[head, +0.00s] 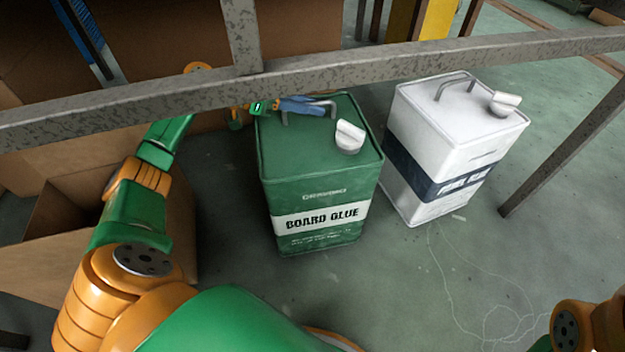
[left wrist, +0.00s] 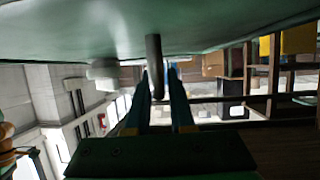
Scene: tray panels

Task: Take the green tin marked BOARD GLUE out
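The green tin marked BOARD GLUE (head: 320,175) stands upright on the floor, with a white label band, a pale cap and a grey wire handle on top. My left gripper (head: 305,105) reaches in under a metal rail to the tin's top, its blue fingers at the handle. In the left wrist view, the handle (left wrist: 154,50) shows end-on at the fingertips (left wrist: 159,76), below the green top (left wrist: 60,30). The fingers stand apart with a gap beside the handle; contact is not clear. My right gripper is out of view; only part of that arm shows.
A white tin (head: 455,140) with a dark blue band stands close to the right. A grey metal rail (head: 330,78) crosses above the tins, with a leg (head: 565,150) at right. An open cardboard box (head: 60,240) is at left. The floor in front is clear.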

